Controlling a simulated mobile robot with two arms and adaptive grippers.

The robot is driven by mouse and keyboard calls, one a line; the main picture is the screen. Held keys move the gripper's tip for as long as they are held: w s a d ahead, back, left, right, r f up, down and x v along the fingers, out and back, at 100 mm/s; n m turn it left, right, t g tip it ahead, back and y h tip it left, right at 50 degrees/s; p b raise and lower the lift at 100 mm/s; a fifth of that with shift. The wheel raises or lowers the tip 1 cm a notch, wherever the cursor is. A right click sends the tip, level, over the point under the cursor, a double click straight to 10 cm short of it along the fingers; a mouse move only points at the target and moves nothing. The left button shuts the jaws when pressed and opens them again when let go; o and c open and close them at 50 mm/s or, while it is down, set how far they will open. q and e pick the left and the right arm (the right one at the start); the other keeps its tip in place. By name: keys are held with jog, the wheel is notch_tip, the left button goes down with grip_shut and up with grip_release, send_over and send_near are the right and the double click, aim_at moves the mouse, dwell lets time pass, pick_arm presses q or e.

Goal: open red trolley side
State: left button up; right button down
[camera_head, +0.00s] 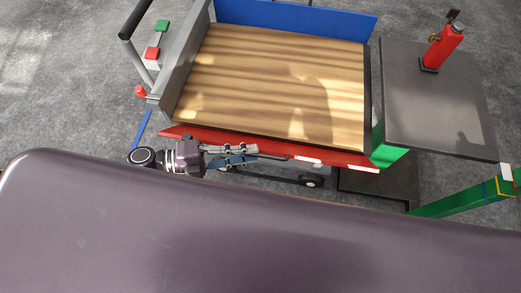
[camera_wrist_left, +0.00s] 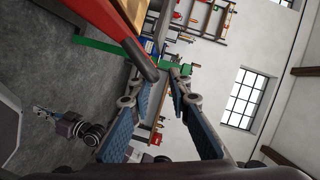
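The trolley has a wooden deck (camera_head: 270,85) and a red side (camera_head: 230,137) along its near edge, showing as a narrow strip. In the left wrist view the red side (camera_wrist_left: 95,15) is at the upper left, with a dark bar (camera_wrist_left: 142,60) along it. My left gripper (camera_head: 255,154) is in front of the red side, close to the bar. In the left wrist view its fingers (camera_wrist_left: 160,85) are apart, with the bar's end near the fingertips. I see nothing held. What seems to be my right gripper (camera_wrist_left: 43,112) is small at the lower left there.
The trolley has a blue side (camera_head: 295,18) at the back and a grey end (camera_head: 185,55) with a push handle (camera_head: 137,20). A grey table (camera_head: 435,100) with a red extinguisher (camera_head: 443,47) stands to the right. A green beam (camera_head: 455,199) is at the lower right.

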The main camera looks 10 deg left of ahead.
pick_arm(q)
jog(key=v, duration=0.7)
jog(key=shift+s+a, duration=0.2)
jog(key=shift+a, duration=0.15)
jog(key=shift+w+r, duration=0.1)
